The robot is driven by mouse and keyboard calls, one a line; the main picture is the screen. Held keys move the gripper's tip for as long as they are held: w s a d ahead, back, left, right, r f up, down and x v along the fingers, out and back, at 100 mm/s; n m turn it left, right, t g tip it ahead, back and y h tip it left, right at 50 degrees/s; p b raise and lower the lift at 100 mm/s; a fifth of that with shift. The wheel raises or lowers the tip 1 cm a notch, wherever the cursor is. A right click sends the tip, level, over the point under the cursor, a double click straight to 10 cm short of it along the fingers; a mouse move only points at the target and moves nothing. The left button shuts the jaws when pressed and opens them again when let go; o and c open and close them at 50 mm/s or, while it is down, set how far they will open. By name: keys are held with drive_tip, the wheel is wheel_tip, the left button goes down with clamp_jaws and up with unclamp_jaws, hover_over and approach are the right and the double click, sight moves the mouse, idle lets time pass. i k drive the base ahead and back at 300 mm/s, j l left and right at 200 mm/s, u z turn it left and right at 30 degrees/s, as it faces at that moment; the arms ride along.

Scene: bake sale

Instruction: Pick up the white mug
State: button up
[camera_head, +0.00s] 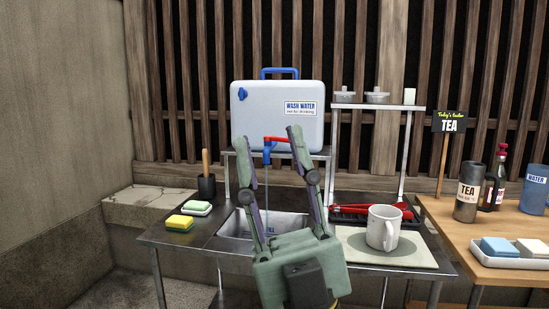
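The white mug (383,228) stands upright on a pale mat (428,254) at the right end of the metal sink table. No part of the gripper touches the mug.
A water container (255,115) with a red-handled tap stands behind the sink (232,225). Red-handled tools (350,211) lie in a black rack just behind the mug. A wooden table (450,228) on the right holds a tea canister (467,192) and a sponge tray (507,262).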

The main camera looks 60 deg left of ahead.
sight(383, 222)
drive_tip(key=i+l, duration=0.1)
drive_tip(key=i, duration=0.45)
drive_tip(key=i+u, duration=0.25)
drive_tip(key=u, duration=0.2)
drive_tip(key=i+l+u, duration=0.15)
drive_tip(key=u, duration=1.6)
drive_tip(key=i+l, duration=0.05)
drive_tip(key=l, duration=0.05)
